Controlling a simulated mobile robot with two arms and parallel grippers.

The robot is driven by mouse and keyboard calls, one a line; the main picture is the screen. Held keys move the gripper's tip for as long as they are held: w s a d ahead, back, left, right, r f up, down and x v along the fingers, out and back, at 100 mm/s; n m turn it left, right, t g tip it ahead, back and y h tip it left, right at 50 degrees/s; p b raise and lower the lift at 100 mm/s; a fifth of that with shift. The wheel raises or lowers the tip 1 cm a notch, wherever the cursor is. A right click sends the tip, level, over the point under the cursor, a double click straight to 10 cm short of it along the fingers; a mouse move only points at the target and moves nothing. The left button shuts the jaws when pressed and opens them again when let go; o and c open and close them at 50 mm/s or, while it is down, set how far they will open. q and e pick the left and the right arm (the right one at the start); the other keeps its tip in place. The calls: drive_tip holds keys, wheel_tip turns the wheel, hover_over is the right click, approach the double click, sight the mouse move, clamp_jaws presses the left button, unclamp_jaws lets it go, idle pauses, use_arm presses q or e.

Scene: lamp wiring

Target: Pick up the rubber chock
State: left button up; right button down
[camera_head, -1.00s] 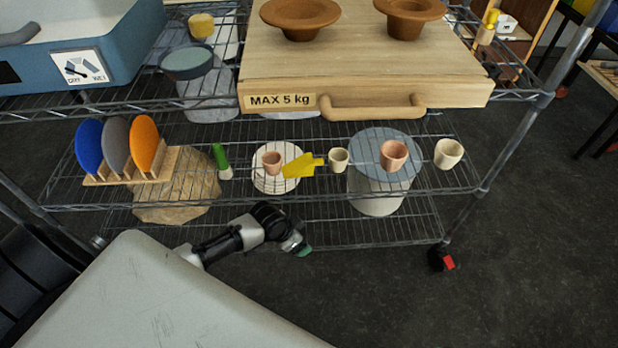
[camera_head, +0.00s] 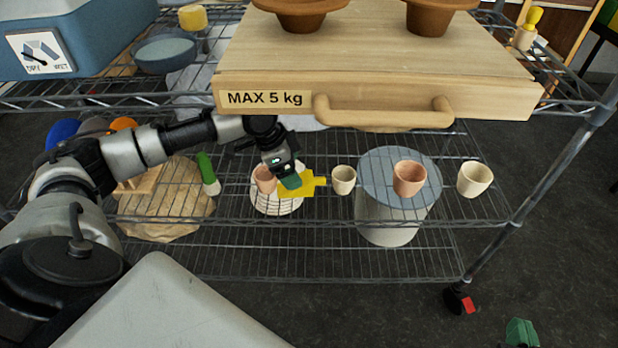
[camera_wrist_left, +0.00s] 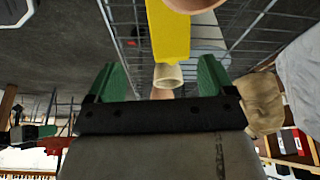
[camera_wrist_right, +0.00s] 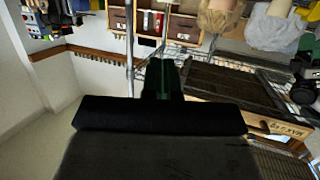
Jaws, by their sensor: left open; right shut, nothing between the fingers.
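A yellow wedge-shaped piece (camera_head: 302,184), which I take to be the rubber chock, lies on the middle wire shelf between a terracotta cup and a cream cup. My left gripper (camera_head: 288,179) is at its left end and hides part of it in the head view. In the left wrist view the yellow piece (camera_wrist_left: 168,35) shows ahead, beyond the open green fingers (camera_wrist_left: 161,78); I cannot tell whether they touch it. My right gripper (camera_head: 522,332) is at the bottom right, far from the shelf. Its green fingers (camera_wrist_right: 162,78) are shut and empty.
The terracotta cup (camera_head: 264,181) stands close beside my left gripper; the cream cup (camera_head: 343,180) is just right of the yellow piece. More cups (camera_head: 409,178) stand further right. A wooden board (camera_head: 370,95) with a handle overhangs above. A green-and-white piece (camera_head: 208,174) is to the left.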

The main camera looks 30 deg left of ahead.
sight(304, 178)
use_arm(q)
drive_tip(key=shift+w+a+r, duration=0.1)
drive_tip(key=shift+w+a, duration=0.3)
drive_tip(key=shift+w, duration=0.1)
drive_tip(key=shift+w+f, duration=0.2)
drive_tip(key=shift+d+f+b, duration=0.2)
drive_tip(key=shift+f+b, duration=0.2)
drive_tip(key=shift+f, duration=0.05)
drive_tip(key=shift+w+d+f, duration=0.15)
drive_tip(key=shift+d+f, duration=0.05)
drive_tip(key=shift+f, duration=0.2)
drive_tip(key=b+x, duration=0.1)
drive_tip(key=x, duration=0.1)
drive_tip(key=b+x, duration=0.1)
drive_tip(key=x, duration=0.1)
drive_tip(key=shift+w+d+r+b, duration=0.15)
drive_tip(key=shift+w+b, duration=0.05)
drive_tip(key=shift+b, duration=0.1)
drive_tip(key=shift+w+d+f, duration=0.1)
drive_tip(key=shift+d+f, duration=0.05)
drive_tip(key=shift+f, duration=0.15)
use_arm(e)
wheel_tip(304, 178, up, 10)
drive_tip(key=a+t+y, duration=0.1)
drive_tip(key=t+y, duration=0.2)
drive_tip(key=t, duration=0.6)
drive_tip(key=shift+s+a+r+t, duration=0.25)
drive_tip(key=shift+s+a+t, duration=0.05)
drive_tip(key=shift+s+t, duration=0.1)
